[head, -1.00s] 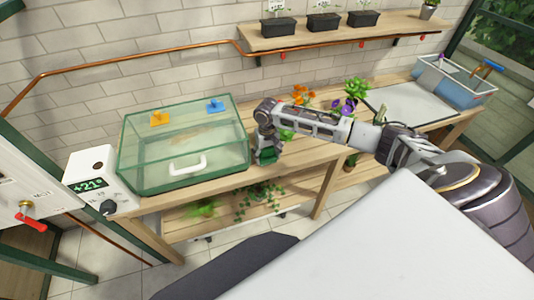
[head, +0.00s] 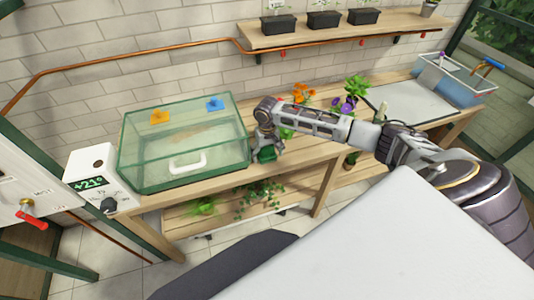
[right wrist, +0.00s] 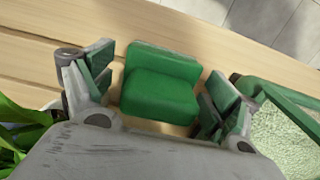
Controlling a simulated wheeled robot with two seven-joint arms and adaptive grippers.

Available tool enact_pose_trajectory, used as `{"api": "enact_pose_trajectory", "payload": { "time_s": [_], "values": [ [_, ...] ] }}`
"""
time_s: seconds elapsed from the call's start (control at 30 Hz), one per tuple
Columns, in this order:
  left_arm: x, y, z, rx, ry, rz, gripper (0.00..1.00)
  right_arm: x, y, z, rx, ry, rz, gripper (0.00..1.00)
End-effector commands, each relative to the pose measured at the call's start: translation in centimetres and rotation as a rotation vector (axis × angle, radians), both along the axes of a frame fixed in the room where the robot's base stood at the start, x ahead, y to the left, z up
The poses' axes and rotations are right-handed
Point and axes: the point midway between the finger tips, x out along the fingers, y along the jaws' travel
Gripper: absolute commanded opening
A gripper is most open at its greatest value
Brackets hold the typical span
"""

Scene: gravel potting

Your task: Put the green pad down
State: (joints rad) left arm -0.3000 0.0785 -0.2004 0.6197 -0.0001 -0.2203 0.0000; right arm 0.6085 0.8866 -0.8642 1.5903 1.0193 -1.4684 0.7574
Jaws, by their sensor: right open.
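The green pad (right wrist: 160,85) lies on the wooden bench top, between the spread fingers of my right gripper (right wrist: 155,95) in the right wrist view. A gap shows on each side of it, so the fingers look apart from it. In the head view, my right gripper (head: 267,150) is low over the bench at the right end of the glass tank, with the green pad (head: 267,154) partly hidden under it. My left gripper is not in view.
The green-framed glass tank (head: 140,185) stands just left of my right gripper; its rim (right wrist: 285,100) is close in the right wrist view. A control box (head: 95,168) stands farther left. Flowering plants (head: 350,100) and a blue bin (head: 465,90) are to the right.

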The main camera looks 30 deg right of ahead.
Motion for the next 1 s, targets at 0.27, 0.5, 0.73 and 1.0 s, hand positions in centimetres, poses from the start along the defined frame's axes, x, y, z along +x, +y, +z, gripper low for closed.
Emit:
{"api": "enact_pose_trajectory", "payload": {
  "time_s": [0.27,0.5,0.73,1.0],
  "values": [
    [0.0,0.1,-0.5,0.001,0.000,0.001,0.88,0.0,0.0,-0.1,0.000,0.000,0.000,0.88],
    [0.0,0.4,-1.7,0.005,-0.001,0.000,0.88,0.0,-0.1,-0.3,-0.001,-0.001,0.000,0.88],
    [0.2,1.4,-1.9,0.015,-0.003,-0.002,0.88,0.1,0.0,2.0,0.001,-0.002,0.000,0.88],
    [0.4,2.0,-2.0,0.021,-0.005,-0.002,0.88,0.1,-0.2,6.0,0.001,-0.001,-0.001,0.88]
  ]
}}
